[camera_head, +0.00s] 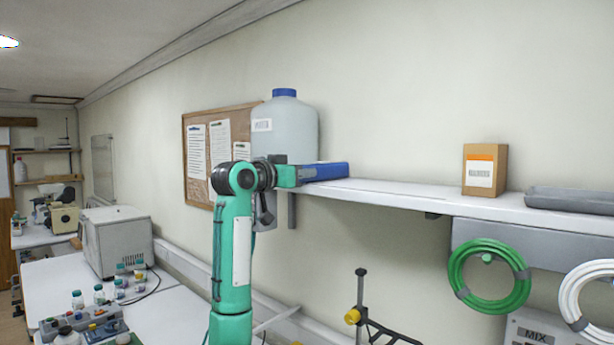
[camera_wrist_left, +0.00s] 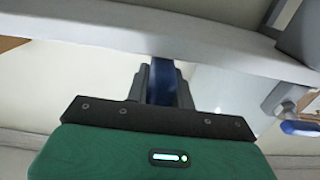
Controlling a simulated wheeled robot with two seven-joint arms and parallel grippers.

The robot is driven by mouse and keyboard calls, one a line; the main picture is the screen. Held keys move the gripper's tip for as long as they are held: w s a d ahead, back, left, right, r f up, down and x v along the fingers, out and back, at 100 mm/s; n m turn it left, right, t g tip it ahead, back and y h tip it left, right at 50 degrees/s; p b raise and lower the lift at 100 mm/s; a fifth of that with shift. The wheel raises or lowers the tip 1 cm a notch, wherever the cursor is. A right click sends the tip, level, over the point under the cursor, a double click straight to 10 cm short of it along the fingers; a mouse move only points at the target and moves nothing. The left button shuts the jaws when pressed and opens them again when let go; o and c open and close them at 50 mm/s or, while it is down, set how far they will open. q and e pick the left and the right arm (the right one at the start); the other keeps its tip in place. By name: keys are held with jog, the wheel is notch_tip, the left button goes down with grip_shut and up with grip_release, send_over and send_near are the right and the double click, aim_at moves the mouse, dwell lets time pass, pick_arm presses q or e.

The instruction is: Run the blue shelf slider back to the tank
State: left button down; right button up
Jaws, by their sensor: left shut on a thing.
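The blue shelf slider (camera_head: 326,171) sits at the left end of the white wall shelf (camera_head: 400,190), close to the tank. The tank (camera_head: 290,130) is a large grey-blue bottle with a blue cap and a white label. My left gripper (camera_head: 298,176) is shut on the slider at the shelf's front edge. In the left wrist view, the slider (camera_wrist_left: 161,80) shows between the two dark fingers, under the shelf edge (camera_wrist_left: 190,42). The tank's lower part is hidden behind my arm, so I cannot tell whether the slider touches it. My right gripper is out of view.
A cardboard box (camera_head: 484,170) and a grey tray (camera_head: 570,200) stand farther right on the shelf. Green (camera_head: 460,270) and white hose coils hang below. A tap with a blue part (camera_wrist_left: 300,127) shows at right in the wrist view. The shelf between slider and box is clear.

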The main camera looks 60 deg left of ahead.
pick_arm(q)
jog(key=c, duration=1.2)
grip_release()
jog(key=shift+a+r, duration=0.1)
jog(key=shift+a, duration=0.25)
jog(key=shift+s+d+b, duration=0.25)
jog(key=shift+s+b, duration=0.15)
jog(key=shift+s, duration=0.1)
jog(key=b+v, duration=0.6)
jog(key=v, duration=0.7)
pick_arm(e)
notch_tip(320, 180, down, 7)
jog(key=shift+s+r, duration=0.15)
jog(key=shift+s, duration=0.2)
pick_arm(q)
jog(key=shift+a, duration=0.1)
